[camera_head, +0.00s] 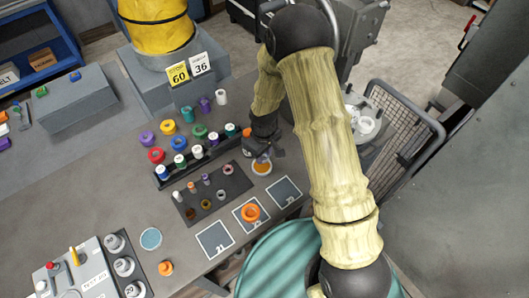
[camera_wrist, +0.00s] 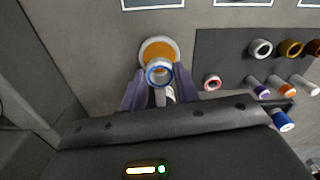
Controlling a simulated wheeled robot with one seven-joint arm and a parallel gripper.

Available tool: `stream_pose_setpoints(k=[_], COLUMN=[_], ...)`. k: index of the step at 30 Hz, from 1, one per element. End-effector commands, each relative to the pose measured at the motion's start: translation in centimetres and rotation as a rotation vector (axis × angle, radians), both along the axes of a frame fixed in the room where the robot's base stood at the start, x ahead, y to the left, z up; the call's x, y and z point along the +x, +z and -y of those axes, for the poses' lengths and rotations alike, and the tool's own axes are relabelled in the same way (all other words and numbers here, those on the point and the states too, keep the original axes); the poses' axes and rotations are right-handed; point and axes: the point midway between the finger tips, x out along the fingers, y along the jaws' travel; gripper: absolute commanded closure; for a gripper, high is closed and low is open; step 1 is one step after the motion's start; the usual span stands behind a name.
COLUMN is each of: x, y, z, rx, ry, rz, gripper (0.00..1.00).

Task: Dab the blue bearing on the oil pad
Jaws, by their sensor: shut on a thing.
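My gripper (camera_wrist: 160,92) is shut on the blue bearing (camera_wrist: 149,76), a small ring with a blue rim and pale inside, held between the two purple-grey fingers. The oil pad (camera_wrist: 165,43) is a round amber disc in a pale rim, just beyond the bearing in the wrist view. The bearing overlaps the pad's near part there; I cannot tell whether they touch. In the head view the oil pad (camera_head: 262,168) lies on the table just below my gripper (camera_head: 262,152), and the bearing is mostly hidden by the gripper.
A dark mat (camera_head: 228,204) with small rings and pegs lies left of the pad. Numbered squares (camera_head: 214,240) line the table's front edge; an orange ring (camera_head: 250,212) sits on the middle one. A rack of capped bottles (camera_head: 180,162) and coloured rings stand behind.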

Motion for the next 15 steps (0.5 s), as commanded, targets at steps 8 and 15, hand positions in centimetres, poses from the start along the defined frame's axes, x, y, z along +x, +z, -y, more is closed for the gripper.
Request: stream_pose_setpoints(k=[8, 15], x=[0.0, 0.1], y=[-2.2, -4.5], z=[0.2, 0.2], rx=[0.0, 0.0], ry=[-0.003, -0.005], rz=[0.0, 0.0], gripper=[0.92, 0.92])
